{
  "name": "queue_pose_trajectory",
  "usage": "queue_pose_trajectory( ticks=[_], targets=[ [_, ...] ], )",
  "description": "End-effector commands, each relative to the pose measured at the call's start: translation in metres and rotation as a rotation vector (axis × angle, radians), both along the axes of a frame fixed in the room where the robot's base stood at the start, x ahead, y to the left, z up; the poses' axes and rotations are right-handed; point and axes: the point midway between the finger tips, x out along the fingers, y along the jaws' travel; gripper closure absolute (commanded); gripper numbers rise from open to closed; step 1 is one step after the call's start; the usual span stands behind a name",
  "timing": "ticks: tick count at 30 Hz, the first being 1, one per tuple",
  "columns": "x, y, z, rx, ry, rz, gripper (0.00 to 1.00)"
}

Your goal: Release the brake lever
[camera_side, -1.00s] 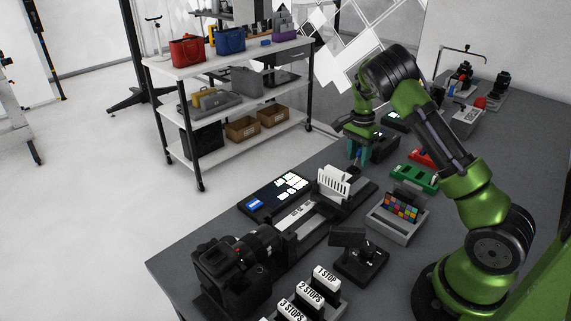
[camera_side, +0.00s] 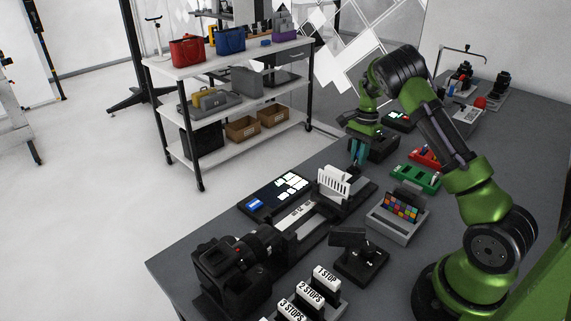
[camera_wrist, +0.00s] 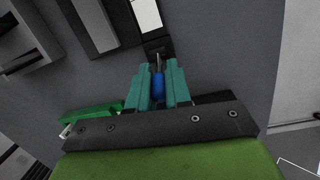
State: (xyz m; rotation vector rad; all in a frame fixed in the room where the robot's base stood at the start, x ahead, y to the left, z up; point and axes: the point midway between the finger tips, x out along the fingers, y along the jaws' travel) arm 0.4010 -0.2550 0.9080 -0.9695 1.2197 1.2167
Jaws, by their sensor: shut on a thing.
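My gripper (camera_wrist: 158,85) has teal fingers and is shut on a small blue handle (camera_wrist: 158,84), which appears to be the brake lever. In the wrist view the handle lies between the fingers, with a thin shaft beyond it by a small black block (camera_wrist: 157,48). In the side view my gripper (camera_side: 359,154) is low over the far end of the black rail unit, behind the white slotted plate (camera_side: 333,181). The handle is mostly hidden by the fingers there, and its exact angle cannot be told.
A colour chart (camera_side: 400,208), a green tray (camera_side: 415,178) and a black box (camera_side: 382,145) stand close to my gripper.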

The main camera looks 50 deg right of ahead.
Motion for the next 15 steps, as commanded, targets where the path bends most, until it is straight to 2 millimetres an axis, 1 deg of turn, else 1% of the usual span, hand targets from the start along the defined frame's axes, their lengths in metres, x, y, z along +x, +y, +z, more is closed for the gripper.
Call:
queue_pose_trajectory(
  ticks=[7, 8, 9, 11, 12, 15],
  targets=[
    [-0.0014, -0.0021, -0.0009, -0.003, 0.003, 0.002, 1.00],
    [-0.0014, -0.0021, -0.0009, -0.003, 0.003, 0.002, 0.78],
    [-0.0013, -0.0020, -0.0008, -0.003, 0.003, 0.002, 0.72],
    [-0.0011, -0.0018, -0.0007, -0.004, 0.002, 0.002, 0.63],
    [-0.0010, -0.0016, -0.0007, -0.003, 0.002, 0.001, 0.57],
    [-0.0007, -0.0013, -0.0004, -0.003, 0.002, 0.001, 0.56]
  ],
)
